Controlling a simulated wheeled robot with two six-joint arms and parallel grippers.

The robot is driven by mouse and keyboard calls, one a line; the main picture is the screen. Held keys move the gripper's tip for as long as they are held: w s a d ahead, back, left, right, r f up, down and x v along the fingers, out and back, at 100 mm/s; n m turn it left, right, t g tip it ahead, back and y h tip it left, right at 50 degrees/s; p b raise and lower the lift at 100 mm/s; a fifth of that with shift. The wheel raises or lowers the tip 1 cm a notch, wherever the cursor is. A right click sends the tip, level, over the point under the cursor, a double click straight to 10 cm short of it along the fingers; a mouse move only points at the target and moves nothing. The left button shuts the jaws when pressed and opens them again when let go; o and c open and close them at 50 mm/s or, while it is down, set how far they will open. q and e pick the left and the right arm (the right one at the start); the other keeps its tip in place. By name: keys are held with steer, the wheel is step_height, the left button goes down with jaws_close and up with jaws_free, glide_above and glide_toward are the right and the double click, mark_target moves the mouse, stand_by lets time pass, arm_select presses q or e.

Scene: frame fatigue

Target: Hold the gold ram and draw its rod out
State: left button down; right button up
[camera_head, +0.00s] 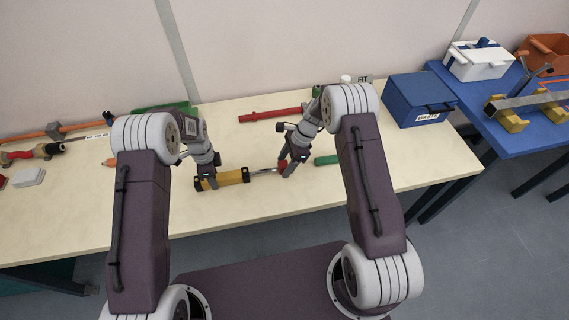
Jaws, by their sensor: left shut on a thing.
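The gold ram (232,177) lies on the pale wooden table, its body pointing left to right with a dark cap at its left end. My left gripper (208,183) is shut on the gold body near its left part. The silver rod (263,171) shows out of the ram's right end and leads to a red end piece (282,166). My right gripper (287,170) is at this red end, its fingers pointing down. Its fingers are too small and overlapped to tell whether they are closed on it.
A red cylinder (270,115) lies behind, and a green one (326,160) lies just right of my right gripper. A blue box (418,100) stands at the table's right end. A gold and red tool (40,152) lies at the far left. The table front is clear.

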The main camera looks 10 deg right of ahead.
arm_select(q)
steer(key=shift+s+f, duration=0.1)
arm_select(e)
steer(key=v, duration=1.2)
arm_select(q)
steer(key=c, duration=0.9)
jaws_free()
steer(key=shift+d, duration=0.1)
step_height(320, 180, up, 12)
steer(key=shift+r, duration=0.1)
